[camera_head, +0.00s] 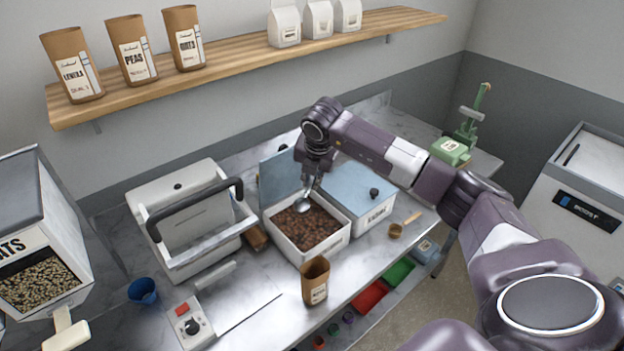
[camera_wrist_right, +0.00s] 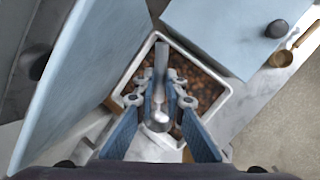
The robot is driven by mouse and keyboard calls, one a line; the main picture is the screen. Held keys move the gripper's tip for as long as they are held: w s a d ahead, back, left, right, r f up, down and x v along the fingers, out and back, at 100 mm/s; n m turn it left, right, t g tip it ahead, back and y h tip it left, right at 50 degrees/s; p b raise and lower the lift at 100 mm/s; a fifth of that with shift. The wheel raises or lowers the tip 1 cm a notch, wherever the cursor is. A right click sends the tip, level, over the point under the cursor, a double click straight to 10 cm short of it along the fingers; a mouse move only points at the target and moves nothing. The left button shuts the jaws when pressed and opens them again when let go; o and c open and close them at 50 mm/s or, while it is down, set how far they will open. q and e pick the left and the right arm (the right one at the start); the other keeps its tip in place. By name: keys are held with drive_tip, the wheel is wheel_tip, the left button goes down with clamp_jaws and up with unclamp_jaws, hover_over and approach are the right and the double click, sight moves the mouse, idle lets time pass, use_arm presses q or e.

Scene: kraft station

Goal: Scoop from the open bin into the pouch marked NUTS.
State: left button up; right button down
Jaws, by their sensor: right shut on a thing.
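The open bin (camera_head: 328,251) is white, with a blue lid (camera_head: 281,174) raised at its back, and holds brown nut-like pieces (camera_head: 308,230). My right gripper (camera_head: 309,181) is above the bin, shut on a metal scoop (camera_head: 302,206). The scoop's bowl is at the pieces' left side; I cannot tell whether it touches them or holds any. In the right wrist view the scoop (camera_wrist_right: 160,85) stands between the fingers, with the bin (camera_wrist_right: 220,108) beyond. An open brown pouch (camera_head: 314,285) stands upright in front of the bin; its label is too small to read. My left gripper is not in view.
A bin with a closed blue lid (camera_head: 355,191) stands right of the open one. A wooden-handled scoop (camera_head: 397,230) lies at the counter's right edge. A sealer-like machine (camera_head: 188,222) stands left. Labelled pouches (camera_head: 137,50) stand on the wall shelf (camera_head: 240,60).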

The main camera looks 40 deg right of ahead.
drive_tip(key=shift+s+a+f+t+h+b, duration=0.25)
drive_tip(key=shift+a+t+h+b, duration=0.15)
drive_tip(key=shift+h, duration=0.2)
drive_tip(key=shift+s+a+f+t+h+b, duration=0.15)
drive_tip(key=shift+a+f+t+h+b, duration=0.1)
drive_tip(key=shift+t+h, duration=0.3)
wheel_tip(320, 180, down, 10)
drive_tip(key=b, duration=0.3)
drive_tip(key=r+y+p, duration=0.1)
drive_tip(key=r, duration=0.2)
drive_tip(key=d+r+g+p, duration=0.1)
drive_tip(key=r+p, duration=0.1)
drive_tip(key=w+r+g+y+p, duration=0.1)
drive_tip(key=r+p, duration=0.1)
drive_tip(key=r, duration=0.1)
drive_tip(key=shift+d+r+y, duration=0.25)
drive_tip(key=shift+r+y, duration=0.05)
drive_tip(key=shift+y, duration=0.05)
drive_tip(key=shift+w+d+r+g+y, duration=0.15)
drive_tip(key=shift+r+g+y, duration=0.25)
drive_tip(key=shift+r, duration=0.35)
drive_tip(key=shift+w+d+r+g+y, duration=0.1)
drive_tip(key=shift+r+g+y, duration=0.15)
drive_tip(key=shift+r+y, duration=0.4)
drive_tip(key=shift+r, duration=0.1)
